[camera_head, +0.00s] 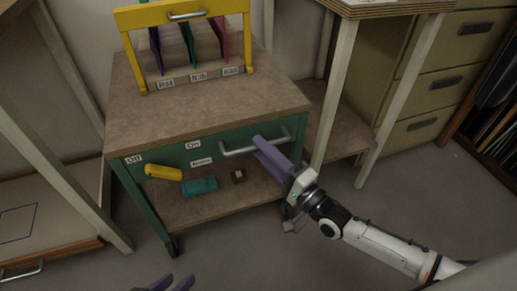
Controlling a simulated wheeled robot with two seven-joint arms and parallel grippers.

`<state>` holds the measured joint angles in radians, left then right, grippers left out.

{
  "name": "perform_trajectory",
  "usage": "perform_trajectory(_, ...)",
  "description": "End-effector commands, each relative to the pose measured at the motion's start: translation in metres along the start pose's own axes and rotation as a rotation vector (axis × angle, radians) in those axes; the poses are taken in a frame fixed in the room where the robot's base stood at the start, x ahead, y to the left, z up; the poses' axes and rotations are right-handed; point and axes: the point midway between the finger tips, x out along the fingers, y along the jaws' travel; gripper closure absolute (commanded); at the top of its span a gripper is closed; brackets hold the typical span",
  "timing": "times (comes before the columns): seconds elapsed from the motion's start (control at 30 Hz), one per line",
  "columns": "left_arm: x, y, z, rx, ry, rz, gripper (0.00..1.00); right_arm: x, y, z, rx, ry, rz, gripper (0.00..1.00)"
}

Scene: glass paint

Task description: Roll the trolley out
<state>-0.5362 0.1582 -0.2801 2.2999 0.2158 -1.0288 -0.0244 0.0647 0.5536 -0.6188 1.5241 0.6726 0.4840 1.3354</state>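The trolley (140,118) has a brown top, a green frame, a lower shelf and castors. It stands between two tables, with a metal bar handle (236,152) on its green front. My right gripper (261,143) has its purple fingers at the right part of this handle, overlapping the bar. The fingers hide that part of the bar, and I cannot tell whether they are closed around it. My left gripper (172,283) shows only its purple fingertips at the bottom edge. They are apart, with nothing seen between them, well away from the trolley.
A yellow rack (127,20) with coloured sheets stands on the trolley top. A yellow piece (163,172), a teal block (198,186) and a small brown box (238,176) are at the lower shelf. Table legs (335,90) stand close on the right. The floor (240,250) in front is clear.

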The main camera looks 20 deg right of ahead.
Motion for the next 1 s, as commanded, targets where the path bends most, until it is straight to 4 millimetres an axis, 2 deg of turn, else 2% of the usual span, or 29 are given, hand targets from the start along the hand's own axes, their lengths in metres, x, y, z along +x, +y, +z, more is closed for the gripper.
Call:
perform_trajectory(0.2,-0.001,0.002,-0.004,-0.005,0.019,0.009,0.69,0.017,0.001,0.000,0.000,0.000,0.000,0.69)
perform_trajectory(0.47,-0.001,0.003,-0.005,-0.005,0.022,0.010,0.69,0.018,0.000,0.000,-0.001,0.000,0.002,0.69)
perform_trajectory(0.67,-0.001,0.003,-0.005,-0.005,0.022,0.010,0.69,0.018,0.000,0.000,-0.001,0.000,0.001,1.00)
perform_trajectory(1.0,-0.001,0.003,-0.004,-0.005,0.020,0.010,0.69,0.018,0.001,0.000,-0.001,0.000,0.002,1.00)
